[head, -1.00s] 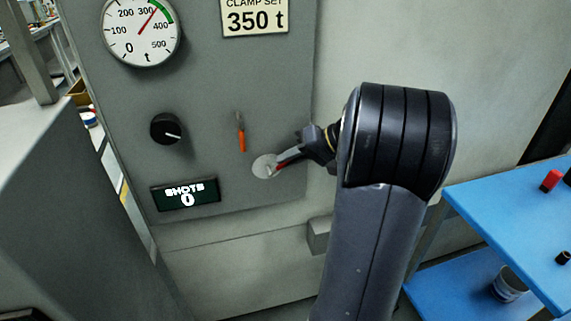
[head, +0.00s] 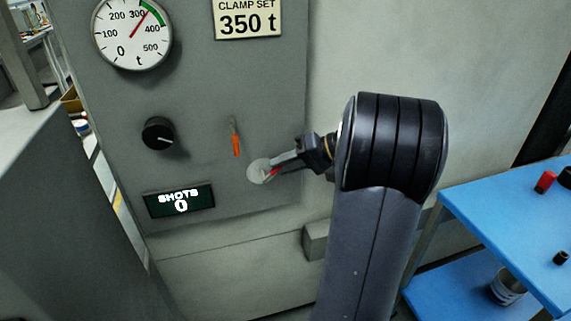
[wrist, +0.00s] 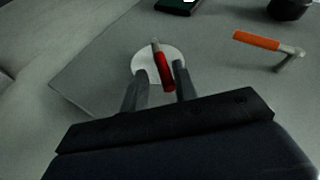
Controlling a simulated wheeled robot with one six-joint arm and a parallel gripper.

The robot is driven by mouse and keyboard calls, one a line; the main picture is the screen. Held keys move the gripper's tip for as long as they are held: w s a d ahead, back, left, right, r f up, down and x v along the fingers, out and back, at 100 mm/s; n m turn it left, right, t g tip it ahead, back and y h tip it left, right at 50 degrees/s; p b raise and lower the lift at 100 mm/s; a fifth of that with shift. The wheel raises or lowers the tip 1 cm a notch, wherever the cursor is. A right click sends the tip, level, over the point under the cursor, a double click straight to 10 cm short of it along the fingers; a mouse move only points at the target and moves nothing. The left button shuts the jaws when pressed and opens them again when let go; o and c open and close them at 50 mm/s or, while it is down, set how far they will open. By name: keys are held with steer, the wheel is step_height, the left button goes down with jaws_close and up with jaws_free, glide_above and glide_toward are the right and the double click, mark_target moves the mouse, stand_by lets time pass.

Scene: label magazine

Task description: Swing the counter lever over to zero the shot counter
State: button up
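A red-handled lever (wrist: 166,74) sits on a round white plate (head: 257,172) low on the grey machine panel. The plate also shows in the wrist view (wrist: 146,62). My gripper (wrist: 160,72) is open, with one finger on each side of the red handle. Gaps show between the fingers and the handle. In the head view my gripper (head: 272,168) partly covers the plate and lever. The SHOTS counter display (head: 180,202) on the panel reads 0. No label names the red lever.
An orange-handled lever (head: 236,145) is above and left of the plate, and a black knob (head: 158,133) is farther left. A pressure gauge (head: 133,33) and a "CLAMP SET 350 t" sign (head: 248,20) are higher up. A blue table (head: 500,225) stands at the right.

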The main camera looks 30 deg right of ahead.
steer(key=shift+o, duration=0.4)
steer(key=shift+d+r, duration=0.1)
steer(key=v, duration=1)
steer(key=shift+s, duration=0.2)
steer(key=shift+d+r, duration=0.1)
steer(key=shift+r, duration=0.05)
steer(key=x, duration=1)
steer(key=shift+w+a+f, duration=0.2)
steer(key=shift+a, duration=0.05)
steer(key=shift+r, duration=0.15)
